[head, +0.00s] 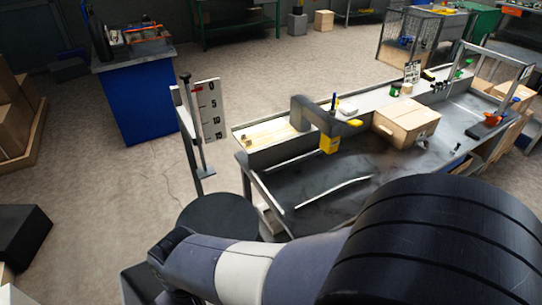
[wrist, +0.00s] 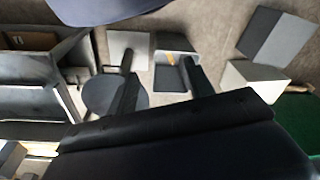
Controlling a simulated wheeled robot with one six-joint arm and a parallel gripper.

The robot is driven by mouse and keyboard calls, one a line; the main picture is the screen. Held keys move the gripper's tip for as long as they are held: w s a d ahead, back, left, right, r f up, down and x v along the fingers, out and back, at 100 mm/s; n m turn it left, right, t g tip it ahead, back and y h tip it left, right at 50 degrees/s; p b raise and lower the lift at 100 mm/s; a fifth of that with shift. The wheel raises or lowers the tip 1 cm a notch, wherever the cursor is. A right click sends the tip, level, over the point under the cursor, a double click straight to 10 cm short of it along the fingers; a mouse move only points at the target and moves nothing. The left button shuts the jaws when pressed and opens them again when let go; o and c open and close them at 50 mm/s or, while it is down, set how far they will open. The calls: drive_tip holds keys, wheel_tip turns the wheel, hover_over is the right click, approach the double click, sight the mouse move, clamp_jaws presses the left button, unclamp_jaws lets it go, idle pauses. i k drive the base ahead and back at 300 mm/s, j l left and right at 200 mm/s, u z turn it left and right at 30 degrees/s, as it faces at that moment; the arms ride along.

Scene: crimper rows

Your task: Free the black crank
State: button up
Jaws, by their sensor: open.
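I cannot pick out a black crank for certain in either view. In the head view, an upright post (head: 192,125) with a dark knob on top stands beside a white scale board (head: 210,108) marked 0 to 15. A dark grey bench device (head: 318,116) with yellow parts stands at the near-left part of the workbench. My gripper (wrist: 158,60) is open in the wrist view, its two dark fingers apart with nothing between them. In the head view my arm reaches left across the bottom, in front of the bench.
The workbench (head: 330,193) has a cardboard box (head: 406,121) and small tools on it. A round dark stool (head: 218,215) stands close to my arm. A blue cabinet (head: 142,103) stands back left, and cartons (head: 12,118) at the left edge. The floor between is mostly open.

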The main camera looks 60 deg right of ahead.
sight(453, 151)
drive_tip(key=z, duration=3.3)
